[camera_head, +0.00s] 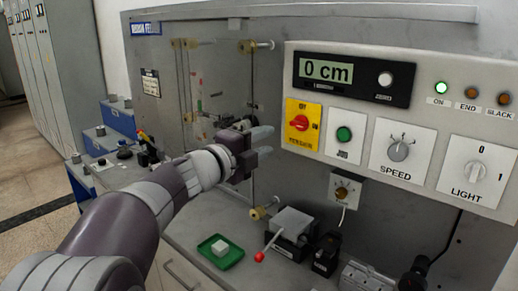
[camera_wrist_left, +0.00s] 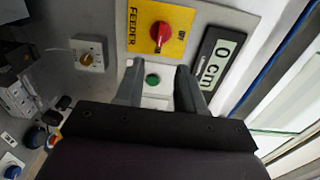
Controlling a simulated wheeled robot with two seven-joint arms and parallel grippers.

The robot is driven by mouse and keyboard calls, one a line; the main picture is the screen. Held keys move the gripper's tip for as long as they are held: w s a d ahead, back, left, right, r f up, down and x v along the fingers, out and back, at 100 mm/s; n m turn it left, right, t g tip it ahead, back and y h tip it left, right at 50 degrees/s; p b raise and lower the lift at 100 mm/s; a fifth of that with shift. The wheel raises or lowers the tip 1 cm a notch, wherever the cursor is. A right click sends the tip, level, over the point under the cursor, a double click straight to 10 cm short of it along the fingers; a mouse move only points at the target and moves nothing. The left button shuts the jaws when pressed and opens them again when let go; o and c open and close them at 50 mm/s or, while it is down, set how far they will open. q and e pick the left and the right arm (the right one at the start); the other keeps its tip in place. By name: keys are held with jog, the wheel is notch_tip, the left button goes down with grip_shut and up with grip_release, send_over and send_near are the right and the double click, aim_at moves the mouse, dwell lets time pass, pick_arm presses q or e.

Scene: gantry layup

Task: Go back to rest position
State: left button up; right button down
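My left gripper (camera_head: 262,142) is raised in front of the machine, just left of the control panel (camera_head: 450,75). Its two fingers are apart with nothing between them. In the left wrist view the left gripper (camera_wrist_left: 158,78) is also open, and a green button (camera_wrist_left: 152,80) shows behind the gap between its fingers. The fingers look apart from the panel, though the exact distance cannot be told. My right gripper is not in either view.
The panel carries a red FEEDER switch (camera_head: 300,122), a "0 cm" display (camera_head: 326,71) and knobs. Below stand a green tray (camera_head: 234,258) with a white block (camera_head: 220,247), and a clamp-like device with a red-tipped lever (camera_head: 260,257). Grey cabinets (camera_head: 60,60) stand at left; floor there is clear.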

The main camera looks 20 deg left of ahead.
pick_arm(q)
jog(key=shift+s+a, duration=0.2)
jog(key=shift+s, duration=0.3)
jog(key=a+f+n+y, duration=0.5)
jog(key=a+n+y, duration=0.15)
jog(key=n, duration=0.25)
jog(key=s+a+f+n+g+y+p, duration=0.1)
jog(key=s+f+n+g, duration=0.3)
jog(key=f, duration=0.3)
jog(key=s+a+f+n+g+y+p, duration=0.1)
jog(key=s+f+n+g+y, duration=0.15)
jog(key=f+n, duration=0.35)
jog(key=s+d+f+n+g+h+p, duration=0.1)
jog(key=s+d+f+g+h+p, duration=0.1)
jog(key=s+d+f+g, duration=0.2)
jog(key=s+d+f+n+g+h+p, duration=0.1)
jog(key=s+d+f+n+g+p, duration=0.1)
jog(key=s+d+f+g, duration=0.3)
jog(key=s+d+f, duration=0.3)
jog(key=s, duration=0.4)
jog(key=shift+s+d+h, duration=0.2)
jog(key=shift+d+h, duration=0.2)
